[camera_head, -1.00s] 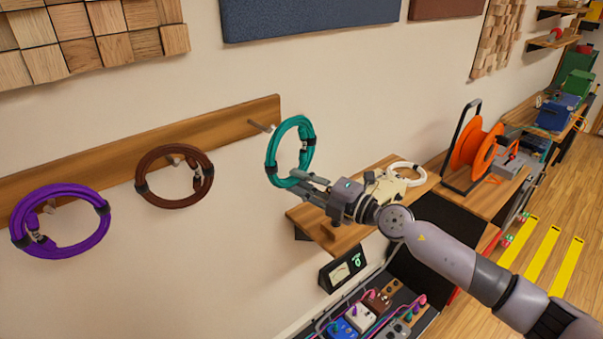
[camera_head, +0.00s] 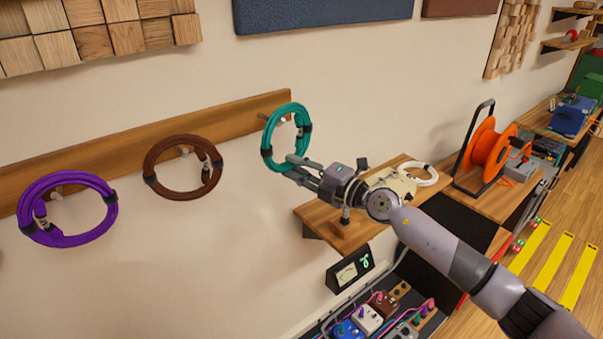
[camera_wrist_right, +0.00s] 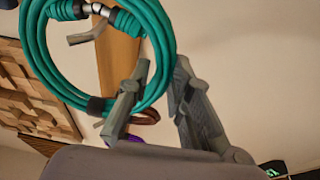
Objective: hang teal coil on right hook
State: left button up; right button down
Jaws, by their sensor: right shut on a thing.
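The teal coil (camera_head: 267,140) is held upright at the right end of the wooden rail (camera_head: 231,122). My right gripper (camera_head: 291,164) is shut on its lower right side; the fingers (camera_wrist_right: 158,90) also show around the teal cable (camera_wrist_right: 164,53) in the right wrist view. In the wrist view, the grey hook (camera_wrist_right: 86,36) shows within the ring's opening, near the connectors. I cannot tell whether the coil rests on it. My left gripper is not in view.
A brown coil (camera_head: 155,156) and a purple coil (camera_head: 103,225) hang on hooks to the left. A wooden shelf (camera_head: 318,217) with a white coil (camera_head: 428,172) is below right. An orange cable reel (camera_head: 483,146) stands farther right.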

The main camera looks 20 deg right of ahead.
jog(key=shift+w+a+f+b, duration=0.1)
jog(key=shift+w+a+b, duration=0.2)
jog(key=shift+w+b, duration=0.35)
jog(key=shift+w+a+b, duration=0.3)
jog(key=shift+w+b, duration=0.15)
jog(key=shift+w, duration=0.35)
jog(key=w+b, duration=0.1)
jog(key=w+a+f+b, duration=0.1)
jog(key=w+f+b, duration=0.1)
jog(key=b, duration=0.1)
jog(key=shift+w+a+f, duration=0.2)
jog(key=shift+w+a, duration=0.05)
jog(key=shift+w, duration=0.05)
jog(key=c, duration=1.4)
grip_release()
jog(key=shift+o, duration=0.2)
jog(key=shift+f, duration=0.15)
